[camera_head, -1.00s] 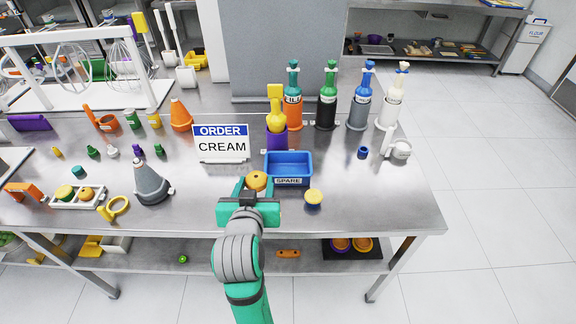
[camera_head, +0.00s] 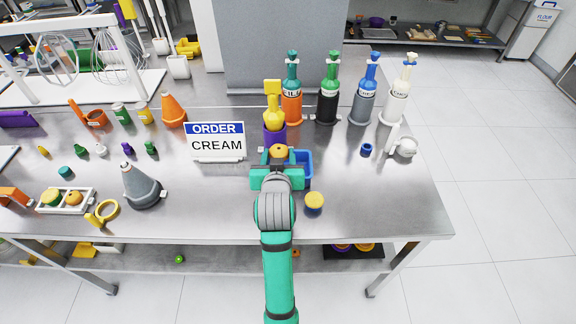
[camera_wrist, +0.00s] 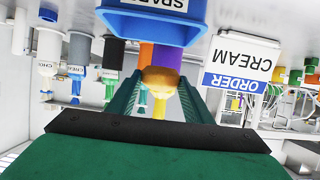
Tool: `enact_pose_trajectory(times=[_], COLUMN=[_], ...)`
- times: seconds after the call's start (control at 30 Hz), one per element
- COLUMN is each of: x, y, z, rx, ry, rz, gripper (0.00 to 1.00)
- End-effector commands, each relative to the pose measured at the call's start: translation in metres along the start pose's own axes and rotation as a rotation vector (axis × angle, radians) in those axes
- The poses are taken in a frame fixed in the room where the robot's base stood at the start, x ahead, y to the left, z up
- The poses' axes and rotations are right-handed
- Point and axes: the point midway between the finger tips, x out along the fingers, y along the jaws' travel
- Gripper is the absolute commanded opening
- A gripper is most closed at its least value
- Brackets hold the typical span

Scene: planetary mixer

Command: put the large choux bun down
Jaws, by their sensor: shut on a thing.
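The large choux bun (camera_head: 279,151) is a round golden-orange bun. My gripper (camera_head: 278,163) is shut on it and holds it up, over or just in front of the blue SPARE bin (camera_head: 307,165); I cannot tell which exactly. My gripper and arm hide much of the bin. In the wrist view, which is upside down, the bun (camera_wrist: 161,79) sits between the green fingers (camera_wrist: 155,90). The bin's labelled front (camera_wrist: 155,22) shows at the top there, so the bun appears higher than the bin.
A purple cup with a yellow piping bag (camera_head: 273,118) stands behind the bun. The ORDER CREAM sign (camera_head: 215,143) is to the left. A yellow-topped round item (camera_head: 314,202) sits right of my wrist. Several bottles (camera_head: 328,95) line the back. The right front tabletop is clear.

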Motion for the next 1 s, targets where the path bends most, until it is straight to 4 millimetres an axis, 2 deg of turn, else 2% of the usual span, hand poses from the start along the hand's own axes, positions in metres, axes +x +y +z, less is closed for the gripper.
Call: enact_pose_trajectory(times=[0.03,0.2,0.5,0.7,1.0], x=[0.009,0.032,0.053,0.062,0.063], y=[0.004,0.017,0.03,0.027,0.026], z=[0.01,0.025,0.039,0.063,0.065], rx=[0.0,0.001,0.001,0.0,0.0], ry=[-0.007,-0.005,-0.005,-0.005,-0.003], rz=[0.0,0.002,0.005,0.001,0.001], gripper=[0.25,0.25,0.25,0.25,0.25])
